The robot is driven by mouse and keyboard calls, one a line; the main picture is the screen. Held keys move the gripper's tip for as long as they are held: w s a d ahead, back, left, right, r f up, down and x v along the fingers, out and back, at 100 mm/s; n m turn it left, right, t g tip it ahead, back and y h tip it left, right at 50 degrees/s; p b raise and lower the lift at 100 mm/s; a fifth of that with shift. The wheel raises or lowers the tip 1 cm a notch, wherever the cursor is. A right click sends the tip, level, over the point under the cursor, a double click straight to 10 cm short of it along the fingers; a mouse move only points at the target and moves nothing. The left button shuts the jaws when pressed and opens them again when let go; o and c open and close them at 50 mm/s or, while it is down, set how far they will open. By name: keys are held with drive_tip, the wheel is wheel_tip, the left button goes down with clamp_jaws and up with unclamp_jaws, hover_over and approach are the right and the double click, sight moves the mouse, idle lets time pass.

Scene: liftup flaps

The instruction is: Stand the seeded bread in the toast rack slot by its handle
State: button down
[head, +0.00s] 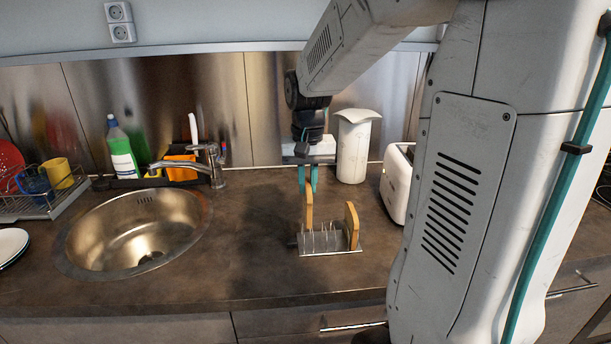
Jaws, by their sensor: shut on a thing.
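The metal toast rack (331,252) stands on the counter, with its wire dividers in a row and a dark handle (292,241) at its left end. My gripper (308,182) points down above the rack's left end, its teal fingers shut on the top of a bread slice (308,211). This slice is upright and edge-on at the end by the handle; seeds are too small to see. I cannot tell whether its lower edge is inside the slot or just above it. Another bread slice (352,226) stands at the rack's right end.
A white toaster (396,184) stands right of the rack, partly hidden by my arm. A white canister (354,147) is behind it. The round sink (137,232) with its faucet (213,164) is to the left. The counter between sink and rack is clear.

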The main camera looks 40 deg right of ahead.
drive_tip(key=shift+f, duration=3.6)
drive_tip(key=shift+f, duration=0.1)
drive_tip(key=c, duration=1.4)
unclamp_jaws()
drive_tip(key=shift+o, duration=0.2)
wheel_tip(320, 180, up, 8)
drive_tip(key=shift+f, duration=0.1)
